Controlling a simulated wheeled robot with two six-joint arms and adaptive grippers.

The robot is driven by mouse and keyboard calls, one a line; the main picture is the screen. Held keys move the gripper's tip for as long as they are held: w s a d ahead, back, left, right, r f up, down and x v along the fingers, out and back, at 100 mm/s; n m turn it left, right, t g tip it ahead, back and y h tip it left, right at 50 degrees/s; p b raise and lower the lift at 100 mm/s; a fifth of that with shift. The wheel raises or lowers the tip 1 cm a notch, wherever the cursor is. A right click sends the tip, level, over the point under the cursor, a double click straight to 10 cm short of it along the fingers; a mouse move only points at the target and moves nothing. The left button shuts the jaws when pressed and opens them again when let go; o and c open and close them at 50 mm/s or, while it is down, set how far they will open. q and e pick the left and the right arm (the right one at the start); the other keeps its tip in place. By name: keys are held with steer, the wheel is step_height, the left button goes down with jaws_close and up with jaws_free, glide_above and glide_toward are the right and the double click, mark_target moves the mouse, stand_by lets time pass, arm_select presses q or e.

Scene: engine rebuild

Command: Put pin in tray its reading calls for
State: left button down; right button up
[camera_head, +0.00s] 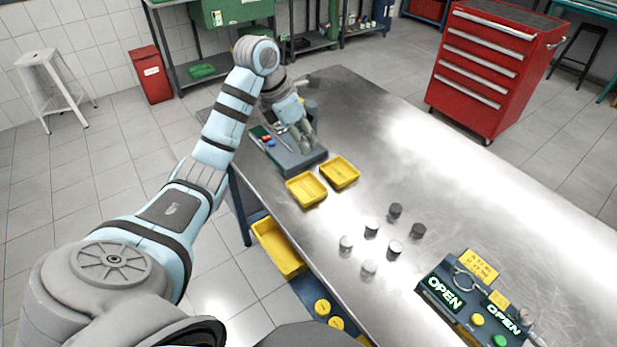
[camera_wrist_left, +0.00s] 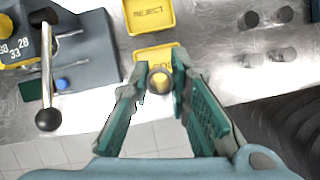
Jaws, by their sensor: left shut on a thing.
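My left gripper (camera_head: 309,143) is over the grey gauge block (camera_head: 290,160) at the table's left end in the head view. In the left wrist view the gripper (camera_wrist_left: 160,76) is shut on a round metal pin (camera_wrist_left: 160,82), seen end-on between the fingertips. Behind the pin is a yellow tray (camera_wrist_left: 142,54), its lettering mostly hidden. Beyond it is a yellow tray marked REJECT (camera_wrist_left: 150,28). In the head view the two trays stand side by side: the nearer (camera_head: 306,198) and the farther, REJECT (camera_head: 340,180). My right gripper is out of view.
Several grey pins (camera_head: 371,229) stand on the bare steel table (camera_head: 440,170). A control box (camera_head: 455,312) with OPEN signs and yellow notes is at the front right. In the wrist view, a black-knobbed lever (camera_wrist_left: 48,120) and numbered dial (camera_wrist_left: 12,45) are at left.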

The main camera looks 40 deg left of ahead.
arm_select(q)
steer(key=f, duration=0.5)
steer(key=w+f, duration=0.1)
steer(key=f, duration=0.2)
steer(key=shift+d+f+p, duration=0.15)
steer(key=shift+f+p, duration=0.15)
steer(key=shift+p, duration=0.1)
steer(key=f, duration=0.4)
steer(key=shift+s+f, duration=0.3)
steer(key=shift+w+f, duration=0.15)
steer(key=c, duration=1.9)
jaws_free()
steer(key=o, duration=0.4)
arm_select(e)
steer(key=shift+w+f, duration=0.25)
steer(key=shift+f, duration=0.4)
